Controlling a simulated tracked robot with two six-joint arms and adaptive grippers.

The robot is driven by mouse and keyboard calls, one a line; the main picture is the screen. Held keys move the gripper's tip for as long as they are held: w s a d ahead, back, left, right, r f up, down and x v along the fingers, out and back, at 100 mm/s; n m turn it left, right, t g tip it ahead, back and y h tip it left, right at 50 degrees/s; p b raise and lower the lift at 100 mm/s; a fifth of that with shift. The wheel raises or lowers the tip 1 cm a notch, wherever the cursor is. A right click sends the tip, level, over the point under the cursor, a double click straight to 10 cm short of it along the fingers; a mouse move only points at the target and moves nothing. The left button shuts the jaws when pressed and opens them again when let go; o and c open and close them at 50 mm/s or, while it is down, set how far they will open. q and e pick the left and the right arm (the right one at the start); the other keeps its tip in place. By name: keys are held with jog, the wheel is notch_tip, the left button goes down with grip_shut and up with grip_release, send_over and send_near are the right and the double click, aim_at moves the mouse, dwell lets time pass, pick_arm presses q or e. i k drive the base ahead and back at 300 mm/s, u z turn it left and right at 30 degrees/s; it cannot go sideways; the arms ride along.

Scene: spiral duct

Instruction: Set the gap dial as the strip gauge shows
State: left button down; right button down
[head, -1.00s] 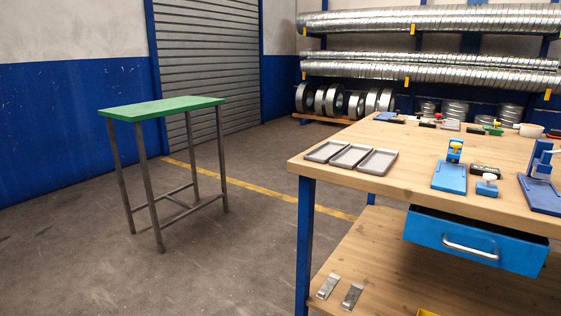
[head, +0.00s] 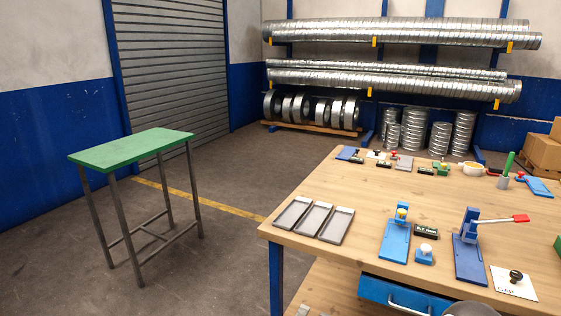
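A white plate with a dark knob (head: 514,282) lies at the front right of the workbench. It carries small lettering and looks like the gap dial; its setting is too small to read. A blue stand with a yellow-topped post (head: 396,238) is left of it, with a small dark box showing a greenish face (head: 426,230) beside it. I cannot tell which item is the strip gauge, and no reading is legible.
The wooden workbench (head: 340,185) has three grey trays (head: 314,219) at its left, a blue press with a red-tipped lever (head: 470,245), and a partly open blue drawer (head: 378,293) below. A green-topped table (head: 130,149) stands left. Floor between is clear.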

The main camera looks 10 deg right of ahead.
aim_at(515, 276)
jog(key=z, duration=0.45)
jog(key=k, duration=0.15)
jog(key=u, duration=2.3)
jog(key=i, duration=0.1)
jog(key=z, duration=3.65)
jog(key=i, duration=0.6)
jog(key=u, duration=0.25)
jog(key=k, duration=0.6)
jog(key=z, duration=0.05)
